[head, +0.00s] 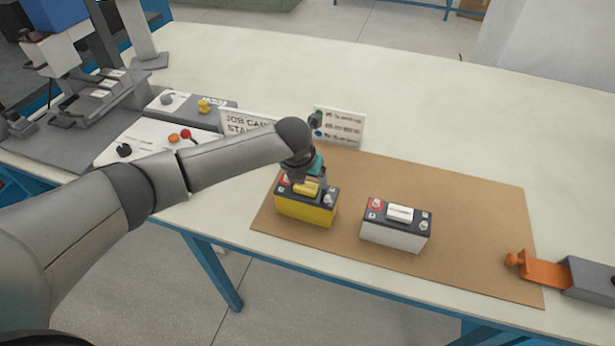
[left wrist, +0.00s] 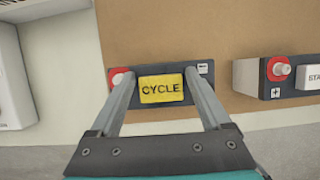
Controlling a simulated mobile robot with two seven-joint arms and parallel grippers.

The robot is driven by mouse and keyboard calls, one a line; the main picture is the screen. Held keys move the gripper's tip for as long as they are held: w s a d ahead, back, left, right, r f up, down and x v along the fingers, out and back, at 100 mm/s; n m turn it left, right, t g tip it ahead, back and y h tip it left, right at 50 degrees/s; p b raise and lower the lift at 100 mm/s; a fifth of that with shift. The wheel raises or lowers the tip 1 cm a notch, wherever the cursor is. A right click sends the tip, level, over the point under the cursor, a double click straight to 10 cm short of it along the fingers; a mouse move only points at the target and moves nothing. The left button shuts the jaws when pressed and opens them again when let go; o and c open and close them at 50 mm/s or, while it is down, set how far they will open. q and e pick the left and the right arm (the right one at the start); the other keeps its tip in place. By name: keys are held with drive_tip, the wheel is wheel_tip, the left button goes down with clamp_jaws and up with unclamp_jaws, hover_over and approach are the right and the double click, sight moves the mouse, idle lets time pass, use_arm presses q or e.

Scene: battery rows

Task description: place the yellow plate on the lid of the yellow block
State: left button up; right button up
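The yellow block (head: 305,209) is a battery-like box with a dark lid, upright on the brown mat. The yellow plate (left wrist: 161,89), marked CYCLE, lies flat over the middle of that lid; it also shows in the head view (head: 306,187). My left gripper (left wrist: 160,74) points down over the lid, with one finger on each side of the plate. The fingers look slightly apart from the plate's edges. The red terminal is partly hidden behind a finger in the left wrist view. My right gripper is not in view.
A white block (head: 395,236) with a white plate on its lid stands to the right on the brown mat (head: 470,215). An orange and grey fixture (head: 545,271) is at the right edge. Standing cards (head: 338,127) are behind the yellow block. The back of the table is clear.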

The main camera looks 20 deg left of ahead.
use_arm(q)
drive_tip(key=shift+s+r, duration=0.1)
drive_tip(key=shift+r, duration=0.5)
drive_tip(key=p+v, duration=0.2)
drive_tip(key=v, duration=0.9)
